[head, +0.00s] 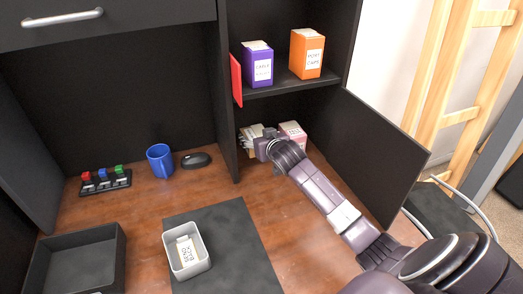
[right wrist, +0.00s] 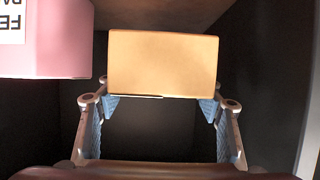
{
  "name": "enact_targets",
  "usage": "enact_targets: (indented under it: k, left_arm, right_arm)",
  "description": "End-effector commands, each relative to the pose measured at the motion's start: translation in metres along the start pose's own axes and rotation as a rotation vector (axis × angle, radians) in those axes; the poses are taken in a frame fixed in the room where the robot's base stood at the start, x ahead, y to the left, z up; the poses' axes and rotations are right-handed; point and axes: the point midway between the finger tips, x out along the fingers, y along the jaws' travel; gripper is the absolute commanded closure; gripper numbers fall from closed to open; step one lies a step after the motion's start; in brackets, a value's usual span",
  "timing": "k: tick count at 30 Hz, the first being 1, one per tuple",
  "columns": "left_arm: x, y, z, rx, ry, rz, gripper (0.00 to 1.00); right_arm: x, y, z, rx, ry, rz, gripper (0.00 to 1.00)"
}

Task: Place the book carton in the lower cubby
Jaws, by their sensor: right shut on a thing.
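My right gripper (head: 262,145) reaches into the lower cubby (head: 300,108). In the right wrist view it (right wrist: 160,105) is shut on a plain tan carton (right wrist: 163,65), whose flat face shows between the two fingers. In the head view this carton (head: 245,134) is mostly hidden behind my gripper, near the cubby's left wall; I cannot read its label. Whether it touches the cubby floor is not clear. A pink carton (head: 293,130) stands just to its right, and it shows at the left of the right wrist view (right wrist: 60,45). My left gripper is not in view.
Purple (head: 257,65) and orange (head: 307,52) cartons stand on the shelf above. A dark door (head: 375,150) stands open at right, and a red panel (head: 236,80) is at left. A blue mug (head: 160,160), mouse (head: 196,160), light bin (head: 198,268) and dark tray (head: 115,250) are on the desk.

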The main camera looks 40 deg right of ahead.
Motion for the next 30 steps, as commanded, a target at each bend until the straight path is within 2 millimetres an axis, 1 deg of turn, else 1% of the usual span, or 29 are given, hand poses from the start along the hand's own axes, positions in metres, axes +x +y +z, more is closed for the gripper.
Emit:
enact_targets:
  k: [1, 3, 6, 8, 12, 15, 17, 21, 24, 25, 29, 30]
  left_arm:
    - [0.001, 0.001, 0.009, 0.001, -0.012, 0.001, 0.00]
    - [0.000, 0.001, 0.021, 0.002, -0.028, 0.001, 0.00]
    - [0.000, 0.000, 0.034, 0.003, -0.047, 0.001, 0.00]
    - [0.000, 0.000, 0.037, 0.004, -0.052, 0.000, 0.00]
    - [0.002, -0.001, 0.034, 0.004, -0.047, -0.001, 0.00]
    - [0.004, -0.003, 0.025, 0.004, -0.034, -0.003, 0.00]
    - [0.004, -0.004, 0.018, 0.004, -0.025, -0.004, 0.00]
    - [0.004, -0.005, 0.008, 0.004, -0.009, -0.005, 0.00]
    - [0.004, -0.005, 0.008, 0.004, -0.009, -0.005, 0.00]
    - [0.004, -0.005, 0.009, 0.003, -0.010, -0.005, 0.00]
    - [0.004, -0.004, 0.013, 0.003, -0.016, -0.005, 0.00]
    - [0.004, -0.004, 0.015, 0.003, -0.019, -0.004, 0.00]
  right_arm:
    - [0.004, 0.000, 0.008, 0.000, 0.002, 0.001, 0.81]
    - [0.008, 0.000, 0.017, 0.001, 0.004, 0.000, 0.81]
    - [0.012, 0.000, 0.025, 0.001, 0.007, 0.000, 0.81]
    - [0.013, 0.000, 0.028, 0.001, 0.007, -0.001, 0.81]
    - [0.018, 0.000, 0.041, 0.000, 0.004, -0.001, 0.81]
    - [0.024, 0.000, 0.055, 0.000, 0.004, -0.001, 0.81]
    - [0.026, 0.000, 0.061, 0.000, 0.005, -0.001, 0.81]
    - [0.027, 0.000, 0.061, 0.000, 0.009, -0.002, 0.81]
    - [0.027, 0.000, 0.061, 0.000, 0.008, -0.001, 0.81]
    - [0.027, 0.000, 0.065, 0.000, 0.002, -0.001, 0.37]
    - [0.027, 0.000, 0.065, 0.000, 0.002, 0.000, 0.22]
    - [0.027, 0.000, 0.064, 0.000, 0.002, 0.000, 0.21]
